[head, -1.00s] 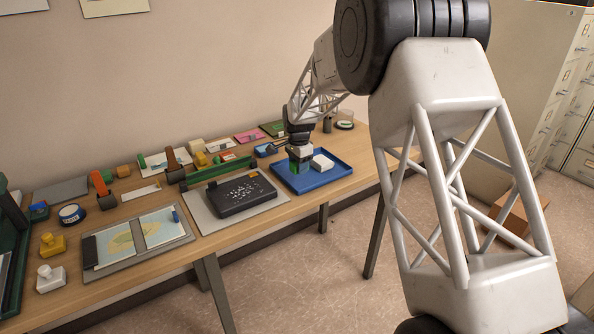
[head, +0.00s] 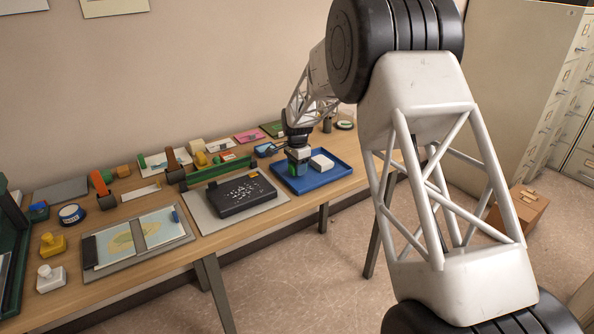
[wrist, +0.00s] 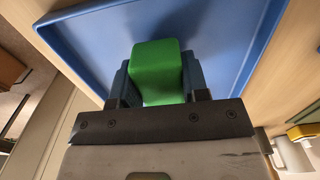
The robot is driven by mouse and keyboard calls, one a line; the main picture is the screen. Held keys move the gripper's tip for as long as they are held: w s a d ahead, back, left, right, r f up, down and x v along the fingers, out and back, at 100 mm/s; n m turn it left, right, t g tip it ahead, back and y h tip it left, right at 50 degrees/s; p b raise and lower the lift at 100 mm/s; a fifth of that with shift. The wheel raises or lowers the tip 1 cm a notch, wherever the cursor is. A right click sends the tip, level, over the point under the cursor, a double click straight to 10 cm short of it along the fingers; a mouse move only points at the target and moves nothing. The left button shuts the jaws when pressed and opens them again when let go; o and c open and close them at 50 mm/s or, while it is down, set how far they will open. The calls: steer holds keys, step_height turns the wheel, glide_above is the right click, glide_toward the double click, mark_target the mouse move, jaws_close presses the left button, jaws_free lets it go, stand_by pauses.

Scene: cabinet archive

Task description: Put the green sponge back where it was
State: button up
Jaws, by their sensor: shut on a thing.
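My gripper (head: 299,169) is over the left part of the blue tray (head: 328,179), pointing down. In the wrist view the green sponge (wrist: 157,68) sits between the two fingers, which are shut on its sides. The tray's blue floor and raised rim (wrist: 62,45) show behind the sponge. I cannot tell whether the sponge touches the tray floor. In the head view the gripper hides most or all of the sponge.
A black device (head: 241,195) on a grey mat is left of the tray. Stamps, tape and folders crowd the desk further left and behind. A cardboard box (head: 522,208) stands on the floor at right.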

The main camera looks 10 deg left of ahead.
steer(key=shift+f, duration=0.65)
steer(key=shift+f, duration=0.15)
steer(key=o, duration=1)
steer(key=shift+c, duration=0.2)
step_height(320, 180, up, 12)
steer(key=shift+r, duration=0.2)
stand_by(0.4)
